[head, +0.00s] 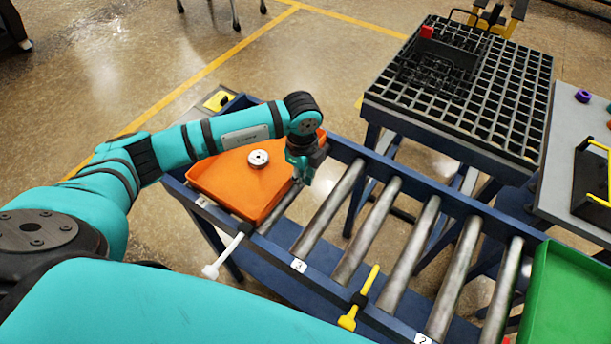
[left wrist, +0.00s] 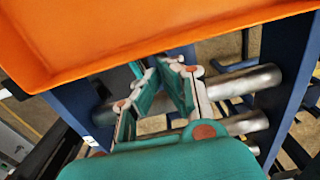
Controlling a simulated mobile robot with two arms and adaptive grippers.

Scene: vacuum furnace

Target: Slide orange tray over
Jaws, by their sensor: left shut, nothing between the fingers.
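The orange tray (head: 232,182) lies at the left end of the blue roller conveyor (head: 340,153) in the head view. A round metal part (head: 258,158) sits in it. My left gripper (head: 302,182) is shut and empty, pointing down just right of the tray's right edge, over the rollers. In the left wrist view the tray's orange wall (left wrist: 150,40) fills the top, and the shut fingers (left wrist: 160,85) are below it; I cannot tell whether they touch it. My right gripper is not in view.
Several bare rollers (head: 405,260) run right to a green tray (head: 572,295). A white-handled lever (head: 225,255) and a yellow-handled lever (head: 360,300) stand at the conveyor's near side. A black grid table (head: 460,90) stands behind.

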